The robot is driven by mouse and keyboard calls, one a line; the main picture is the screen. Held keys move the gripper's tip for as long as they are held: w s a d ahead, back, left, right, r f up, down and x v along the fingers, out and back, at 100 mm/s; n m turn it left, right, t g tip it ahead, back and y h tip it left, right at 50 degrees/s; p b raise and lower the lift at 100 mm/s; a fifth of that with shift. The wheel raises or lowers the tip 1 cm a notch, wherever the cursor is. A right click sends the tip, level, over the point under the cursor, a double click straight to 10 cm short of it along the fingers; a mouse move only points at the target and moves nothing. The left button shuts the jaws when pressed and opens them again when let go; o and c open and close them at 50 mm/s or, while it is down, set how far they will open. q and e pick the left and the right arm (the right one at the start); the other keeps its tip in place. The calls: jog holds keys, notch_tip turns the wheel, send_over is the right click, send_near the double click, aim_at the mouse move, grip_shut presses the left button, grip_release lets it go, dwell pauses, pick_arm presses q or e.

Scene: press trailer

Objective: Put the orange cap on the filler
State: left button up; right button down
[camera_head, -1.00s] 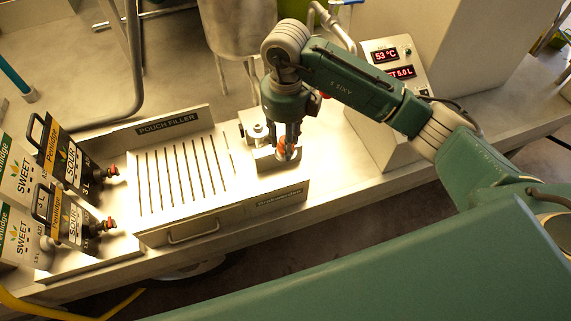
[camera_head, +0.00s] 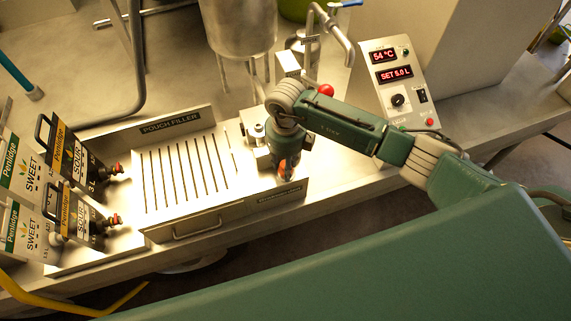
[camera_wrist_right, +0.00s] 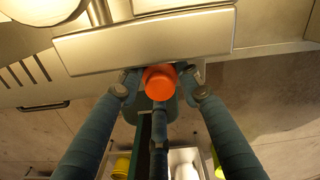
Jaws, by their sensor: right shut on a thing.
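The orange cap (camera_wrist_right: 162,82) shows between the fingertips of my right gripper (camera_wrist_right: 160,88) in the right wrist view. The gripper is shut on it. In the head view, my right gripper (camera_head: 285,163) points down at the right end of the pouch filler (camera_head: 170,124), and a bit of the orange cap (camera_head: 283,170) shows at its fingers. The pouch filler has a slotted steel top and a drawer-like front with a handle. A steel block with a round fitting (camera_head: 258,132) stands just left of the gripper. My arm hides what lies directly behind the gripper. My left gripper is not in view.
A control box (camera_head: 395,75) with red displays is at the right back. A steel vessel (camera_head: 240,25) and a pipe (camera_head: 335,35) stand behind. The slotted top is clear.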

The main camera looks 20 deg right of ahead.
jog(key=c, duration=1.4)
grip_release()
jog(key=shift+c, duration=0.2)
jog(key=shift+r, duration=0.15)
jog(key=shift+r, duration=0.35)
notch_tip(320, 180, up, 11)
jog(key=b, duration=0.4)
